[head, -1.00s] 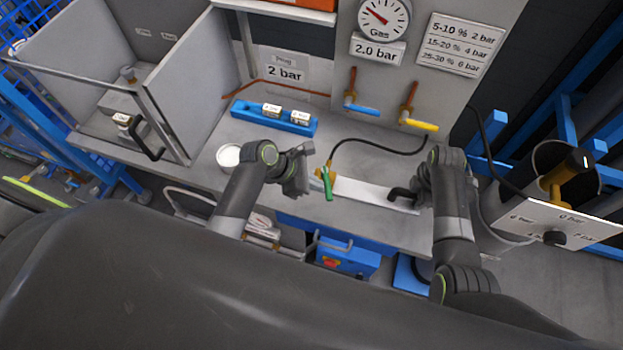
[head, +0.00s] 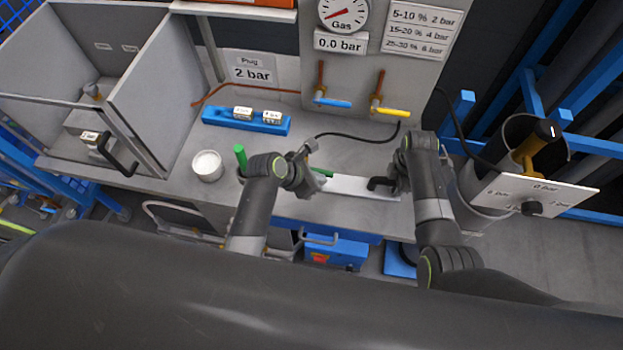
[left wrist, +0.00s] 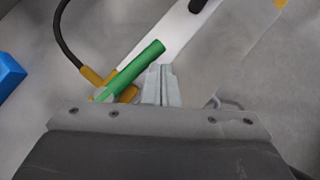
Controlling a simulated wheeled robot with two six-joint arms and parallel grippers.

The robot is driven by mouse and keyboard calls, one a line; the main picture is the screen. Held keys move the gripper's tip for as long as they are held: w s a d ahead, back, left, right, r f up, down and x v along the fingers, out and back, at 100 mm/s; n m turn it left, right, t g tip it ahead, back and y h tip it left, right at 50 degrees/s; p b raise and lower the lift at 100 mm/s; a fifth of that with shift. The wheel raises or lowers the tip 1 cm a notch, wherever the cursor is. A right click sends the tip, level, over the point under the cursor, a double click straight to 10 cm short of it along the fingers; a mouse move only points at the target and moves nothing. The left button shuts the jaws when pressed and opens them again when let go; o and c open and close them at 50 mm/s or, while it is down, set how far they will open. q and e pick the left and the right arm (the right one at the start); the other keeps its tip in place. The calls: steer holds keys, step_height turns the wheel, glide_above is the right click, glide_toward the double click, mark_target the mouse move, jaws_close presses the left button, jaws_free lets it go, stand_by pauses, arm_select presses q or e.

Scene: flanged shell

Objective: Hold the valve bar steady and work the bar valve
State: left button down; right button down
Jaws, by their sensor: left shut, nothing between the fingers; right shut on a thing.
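The valve bar (head: 350,187) is a flat white bar lying on the bench, with a black handle (head: 379,183) at its right end. A brass valve with a green lever (head: 323,173) is at its left end. In the left wrist view the green lever (left wrist: 138,67) points roughly along the bar. My left gripper (head: 318,186) is shut and empty beside the lever. Its closed fingertips (left wrist: 161,72) are close to the lever's right side; contact is unclear. My right gripper (head: 393,184) is shut on the black handle; its fingers are partly hidden.
The gas gauge (head: 343,10) stands above a sign (head: 340,42) reading 0.0 bar. Blue (head: 333,103) and yellow (head: 391,111) taps are on the panel. A black hose (head: 350,138) runs behind the bar. A white cup (head: 207,166) and blue block (head: 246,122) stand left.

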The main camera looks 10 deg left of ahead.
arm_select(q)
steer(key=shift+w+d, duration=0.5)
steer(key=shift+w, duration=0.1)
arm_select(e)
steer(key=shift+s+a+f, duration=0.1)
steer(key=shift+s+a, duration=0.05)
steer(key=shift+s, duration=0.05)
arm_select(q)
steer(key=shift+w+d, duration=0.2)
steer(key=shift+w, duration=0.05)
arm_select(e)
steer(key=shift+w, duration=0.1)
arm_select(q)
steer(key=shift+s+a+r, duration=0.25)
steer(key=shift+a+r, duration=0.15)
steer(key=shift+r, duration=0.1)
steer(key=v, duration=1)
steer(key=shift+s+r, duration=0.2)
steer(key=shift+r, duration=0.15)
arm_select(e)
steer(key=shift+w, duration=0.1)
arm_select(q)
steer(key=shift+a, duration=0.1)
arm_select(e)
steer(key=shift+d, duration=0.2)
steer(key=c, duration=1.1)
jaws_free()
